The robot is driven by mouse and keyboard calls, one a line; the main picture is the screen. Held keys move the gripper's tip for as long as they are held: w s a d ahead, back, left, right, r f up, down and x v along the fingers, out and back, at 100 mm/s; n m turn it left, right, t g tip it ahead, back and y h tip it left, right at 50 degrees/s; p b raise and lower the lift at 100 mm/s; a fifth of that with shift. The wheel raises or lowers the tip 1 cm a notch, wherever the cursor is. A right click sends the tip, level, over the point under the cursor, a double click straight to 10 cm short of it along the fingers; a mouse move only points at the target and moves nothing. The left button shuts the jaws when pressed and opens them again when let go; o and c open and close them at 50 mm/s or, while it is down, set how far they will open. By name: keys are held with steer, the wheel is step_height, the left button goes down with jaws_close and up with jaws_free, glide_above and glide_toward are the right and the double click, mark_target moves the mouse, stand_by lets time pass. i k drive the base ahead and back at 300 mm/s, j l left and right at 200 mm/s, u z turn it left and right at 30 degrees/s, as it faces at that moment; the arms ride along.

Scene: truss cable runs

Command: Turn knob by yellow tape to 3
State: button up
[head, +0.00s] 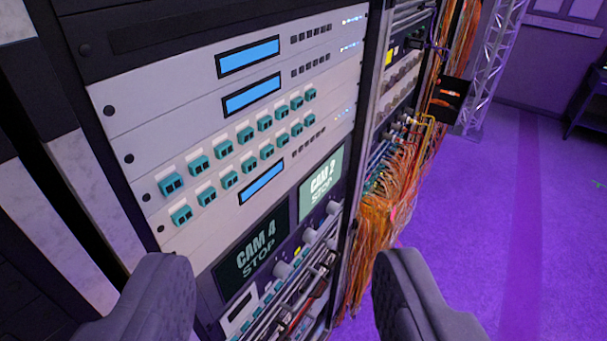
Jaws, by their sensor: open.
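A row of grey knobs runs along a dark panel low in the rack: one knob (283,270) on the left, a middle knob (310,236) and one (333,208) at the upper right. A small yellow mark (297,251), which looks like the tape, lies between the left and middle knobs. I cannot tell which of the two it belongs to. The knobs' scale numbers and pointers are too small to read. My gripper (280,264) is open and empty, with its dark fingers wide apart in front of the rack, clear of the knobs.
Above the knobs are two screens, CAM 4 STOP (250,250) and CAM 2 STOP (321,184), and panels with teal connectors (228,180). Orange cables (385,225) hang at the right of the rack. The purple floor (480,230) at right is open.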

mark_target(310, 236)
steer(key=i+l+z, duration=0.1)
steer(key=i+z, duration=0.15)
steer(key=i, duration=0.2)
steer(key=i+z, duration=0.25)
steer(key=i, duration=0.2)
